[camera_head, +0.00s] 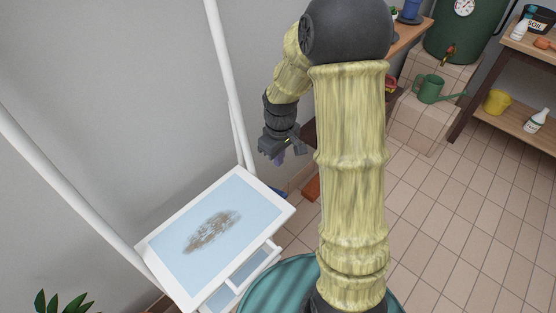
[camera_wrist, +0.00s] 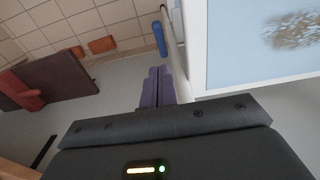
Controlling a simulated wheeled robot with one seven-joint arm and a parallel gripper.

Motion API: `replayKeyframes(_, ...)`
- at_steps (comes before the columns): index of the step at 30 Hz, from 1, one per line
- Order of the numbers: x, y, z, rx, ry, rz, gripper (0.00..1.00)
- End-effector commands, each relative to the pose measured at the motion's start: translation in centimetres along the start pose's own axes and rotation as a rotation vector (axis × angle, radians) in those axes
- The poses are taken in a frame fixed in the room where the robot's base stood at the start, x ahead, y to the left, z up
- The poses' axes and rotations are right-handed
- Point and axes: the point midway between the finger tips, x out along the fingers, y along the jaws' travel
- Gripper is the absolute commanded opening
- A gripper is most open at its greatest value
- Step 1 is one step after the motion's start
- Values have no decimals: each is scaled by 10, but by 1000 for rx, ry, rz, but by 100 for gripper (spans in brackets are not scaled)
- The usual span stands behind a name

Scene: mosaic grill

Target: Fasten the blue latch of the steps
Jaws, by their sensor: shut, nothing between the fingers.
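The steps (camera_head: 284,208) stand at lower left in the head view, with a white frame and pale blue treads; the upper tread has a brown smudge. In the wrist view their white edge (camera_wrist: 201,55) runs down the right side. The blue latch (camera_wrist: 159,38) is a small rounded bar beside a white rail in the wrist view. In the head view, a bit of blue (camera_head: 281,193) shows behind the tread's far right edge. My gripper (camera_head: 280,158) is above and beyond the steps. Its purple fingers (camera_wrist: 158,72) are shut and empty, pointing towards the latch, apart from it in the picture.
White poles (camera_head: 225,80) rise along the grey wall. A dark reddish board (camera_wrist: 60,78) and terracotta pieces (camera_wrist: 102,45) lie left of the fingers. A green watering can (camera_head: 430,88) and a shelf (camera_head: 510,95) stand far right. Tiled floor at right is clear.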

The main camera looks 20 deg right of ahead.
Motion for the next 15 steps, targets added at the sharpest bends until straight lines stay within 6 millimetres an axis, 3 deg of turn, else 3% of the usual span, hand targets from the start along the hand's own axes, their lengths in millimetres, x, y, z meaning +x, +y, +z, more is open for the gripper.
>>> replayKeyframes(5, -3, 4, -5, -123, -20, -23, 0)
replayKeyframes(15, -3, 17, -26, -743, -55, -168, 0)
